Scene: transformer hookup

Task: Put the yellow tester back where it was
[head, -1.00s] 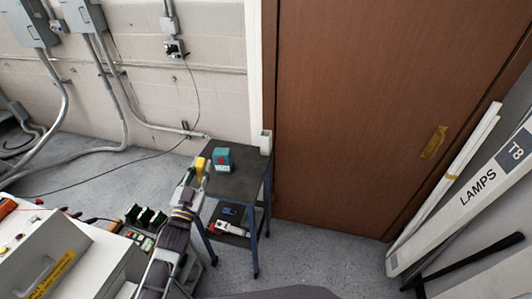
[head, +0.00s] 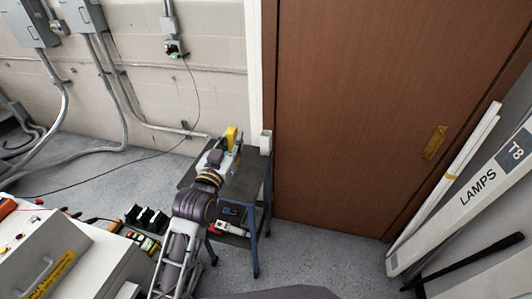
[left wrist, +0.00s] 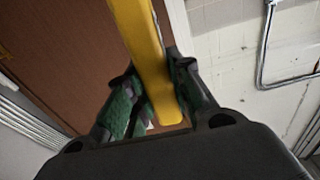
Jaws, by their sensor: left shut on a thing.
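The yellow tester (head: 231,134) is held up over the back part of the small dark-topped cart (head: 245,180). My left gripper (head: 227,149) is shut on it; the arm reaches in from the lower left over the cart. In the left wrist view the tester (left wrist: 143,45) is a long yellow body between the green-padded fingers (left wrist: 152,95), with the brown door and pale wall behind it. I cannot tell from these views whether its lower end touches the cart top. My right gripper is not in view.
A small pale box (head: 266,142) stands at the cart's back right corner. The lower shelf holds a blue item (head: 229,211) and a red-and-white item (head: 231,229). A brown door (head: 370,110) is behind, and a white bench (head: 100,265) stands at left.

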